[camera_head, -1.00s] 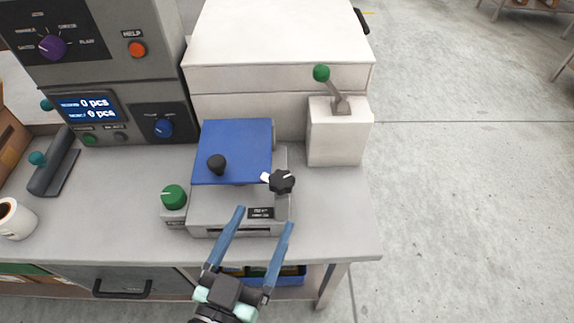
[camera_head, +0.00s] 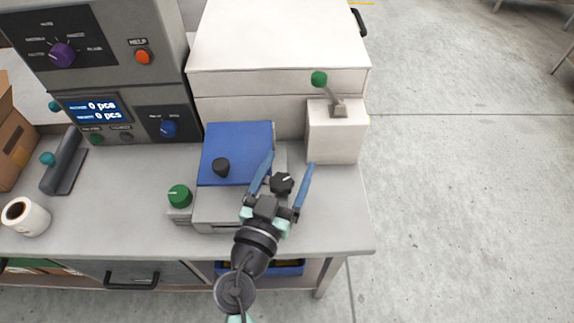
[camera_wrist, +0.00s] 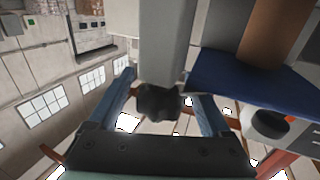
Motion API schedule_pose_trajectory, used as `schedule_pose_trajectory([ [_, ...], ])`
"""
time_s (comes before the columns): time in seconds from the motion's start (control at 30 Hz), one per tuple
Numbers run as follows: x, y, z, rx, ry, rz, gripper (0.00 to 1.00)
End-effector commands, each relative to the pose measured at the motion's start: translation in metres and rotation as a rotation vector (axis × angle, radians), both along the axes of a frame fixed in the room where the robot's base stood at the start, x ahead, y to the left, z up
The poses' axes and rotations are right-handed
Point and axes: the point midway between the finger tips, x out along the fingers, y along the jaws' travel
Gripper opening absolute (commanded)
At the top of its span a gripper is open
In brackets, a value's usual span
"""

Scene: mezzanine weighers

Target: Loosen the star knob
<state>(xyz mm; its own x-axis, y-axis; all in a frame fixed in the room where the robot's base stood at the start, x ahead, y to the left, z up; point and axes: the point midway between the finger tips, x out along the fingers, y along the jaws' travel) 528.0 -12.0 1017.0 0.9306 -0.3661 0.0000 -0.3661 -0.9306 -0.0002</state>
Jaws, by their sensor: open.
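The star knob (camera_head: 282,183) is black and lobed, on the right side of the small device (camera_head: 215,208) with the blue lid (camera_head: 238,145). My gripper (camera_head: 288,168) is open, with its two blue fingers on either side of the knob in the head view.
A black round knob (camera_head: 221,167) stands on the blue lid. A green knob (camera_head: 179,196) sits left of the device. A white box with a green-tipped lever (camera_head: 320,79) stands behind right. The bench front (camera_head: 335,230) at right is clear.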

Motion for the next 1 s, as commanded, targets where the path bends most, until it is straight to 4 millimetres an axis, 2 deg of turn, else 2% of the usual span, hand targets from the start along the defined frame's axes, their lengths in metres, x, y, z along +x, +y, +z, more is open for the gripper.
schedule_pose_trajectory([
  [0.03,-0.0002,0.0001,0.0,0.0,0.0,0.0,0.82],
  [0.07,-0.0001,0.0002,0.0,0.0,0.0,0.0,0.77],
  [0.4,-0.0004,0.0004,0.0001,0.0,0.0,0.0,0.16],
  [0.5,-0.0005,0.0004,0.0001,0.0,0.0,0.0,0.0],
  [1.0,0.0,0.0031,0.0006,0.0,0.002,0.102,0.0],
])
